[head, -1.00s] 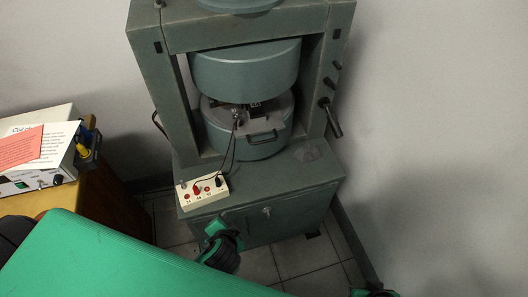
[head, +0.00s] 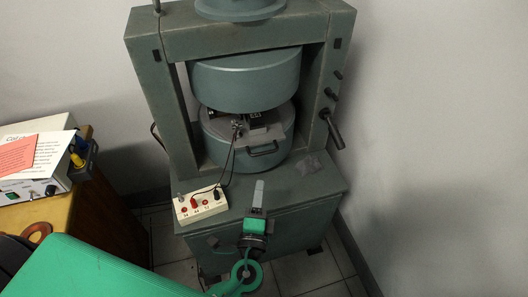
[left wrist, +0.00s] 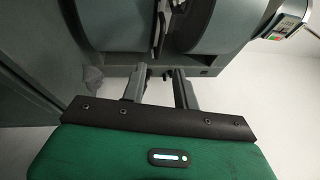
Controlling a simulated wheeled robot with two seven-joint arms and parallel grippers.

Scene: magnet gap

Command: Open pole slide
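The grey-green magnet stands against the wall, with an upper round pole housing (head: 245,80) and a lower one (head: 222,150). A dark bar handle (head: 263,150) sits on the front of the lower housing, below a grey plate with a small dark device and clip in the gap. My left gripper (head: 259,188) is in front of the magnet's base, below the handle and apart from it. The left wrist view shows its two fingers (left wrist: 160,88) spread apart with nothing held between them. My right gripper is out of view.
A white terminal box (head: 201,206) with two dark leads to the gap stands at the base's left front. A black lever (head: 332,128) juts from the right post. A wooden table (head: 85,215) with an instrument stands left.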

